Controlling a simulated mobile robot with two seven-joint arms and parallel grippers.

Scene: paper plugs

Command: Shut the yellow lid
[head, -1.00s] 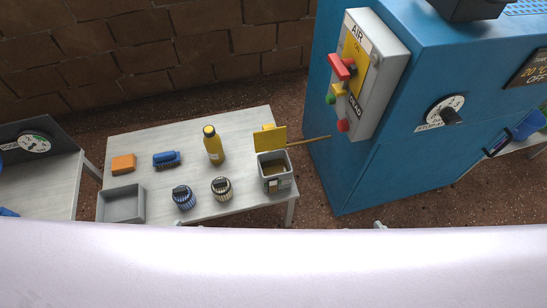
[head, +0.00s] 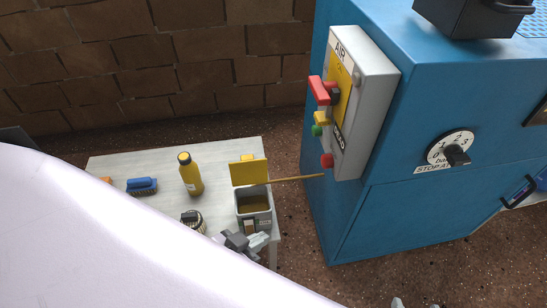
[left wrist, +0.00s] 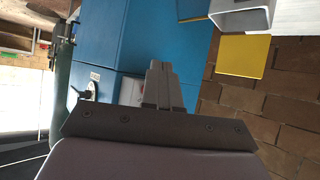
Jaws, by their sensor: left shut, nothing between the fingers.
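The yellow lid (head: 248,172) stands open and upright at the back of a small grey box (head: 254,222) on the table's right end. The box's open top shows a brownish inside. In the left wrist view the yellow lid (left wrist: 244,56) hangs beside the pale box (left wrist: 240,18) at the upper right. My left gripper (head: 246,242) is just in front of the box, low by its front side, and seems to overlap its lower edge. In the left wrist view its fingers (left wrist: 161,75) are together and empty, pointing at the blue cabinet. I do not see my right gripper.
A wooden stick (head: 298,179) juts right from beside the lid toward the blue cabinet (head: 400,215). A yellow bottle (head: 190,174), a blue brush-like item (head: 142,185) and a ribbed jar (head: 193,220) stand left of the box. My white arm hides the table's front left.

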